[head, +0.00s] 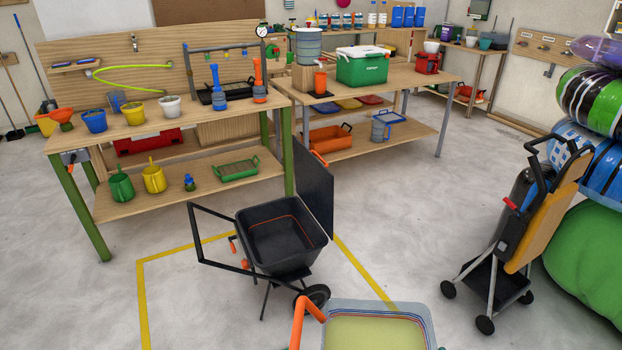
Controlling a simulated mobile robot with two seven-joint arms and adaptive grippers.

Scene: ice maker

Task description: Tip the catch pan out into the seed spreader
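The seed spreader appears to be the black hopper (283,232) on a wheel, with a black push handle at its left and a dark upright panel (316,185) behind it. It stands upright inside a yellow floor outline. An orange line runs around its inner wall, and it looks empty. I cannot tell for sure which thing is the catch pan. A shallow black tray (207,95) lies under a grey frame on the left bench, partly hidden by blue and orange bottles. An orange pan (330,140) sits on the right bench's lower shelf. Neither gripper shows.
A pale bin (375,333) with yellowish contents and an orange handle is cut off at the bottom edge. A wheeled cart (515,240) stands at right beside stacked sacks. The left bench (140,118) holds several pots. Floor (410,210) between bench and cart is clear.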

